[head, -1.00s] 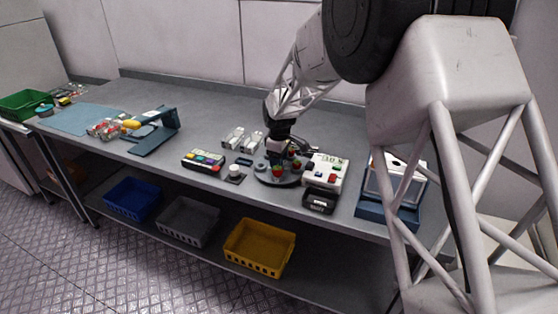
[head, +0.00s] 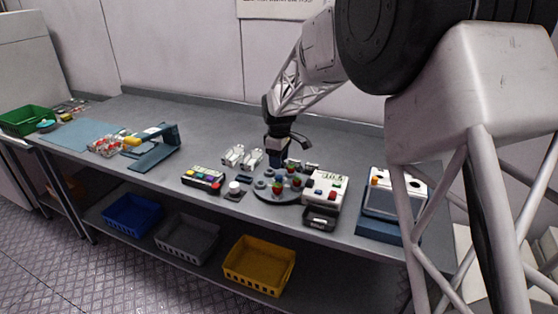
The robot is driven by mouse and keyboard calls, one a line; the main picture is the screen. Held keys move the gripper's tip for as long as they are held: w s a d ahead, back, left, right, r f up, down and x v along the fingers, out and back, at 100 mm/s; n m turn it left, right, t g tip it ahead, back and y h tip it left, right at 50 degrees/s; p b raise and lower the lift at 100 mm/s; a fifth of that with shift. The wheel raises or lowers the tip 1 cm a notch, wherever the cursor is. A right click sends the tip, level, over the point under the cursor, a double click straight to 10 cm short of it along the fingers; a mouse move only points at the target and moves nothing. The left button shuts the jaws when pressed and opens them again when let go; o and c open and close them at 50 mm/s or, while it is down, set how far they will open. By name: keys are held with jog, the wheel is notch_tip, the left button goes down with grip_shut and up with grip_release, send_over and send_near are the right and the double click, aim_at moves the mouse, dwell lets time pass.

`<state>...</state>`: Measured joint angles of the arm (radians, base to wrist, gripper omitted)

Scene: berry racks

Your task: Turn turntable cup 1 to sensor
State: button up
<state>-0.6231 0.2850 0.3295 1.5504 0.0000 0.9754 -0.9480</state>
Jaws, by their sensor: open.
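The dark round turntable (head: 272,199) stands near the front edge of the bench and carries several small cups with red and green contents (head: 279,184). I cannot tell which is cup 1. A white device with a number display (head: 325,188), which may hold the sensor, stands right beside the turntable. My gripper (head: 278,162) hangs at the turntable's back side, pointing down, above and behind the cups. It is open and holds nothing that I can see. Its fingertips are small and dark, and whether they touch anything is unclear.
A box with coloured buttons (head: 203,179) and a white knob (head: 234,188) lie left of the turntable. Clear containers (head: 241,157) lie behind them. A blue stand (head: 155,150) is further left, a blue-based machine (head: 392,200) to the right. The bench back is mostly clear.

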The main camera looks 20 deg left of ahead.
aim_at(279, 176)
notch_tip(279, 176, up, 11)
dwell(1.8)
dwell(0.5)
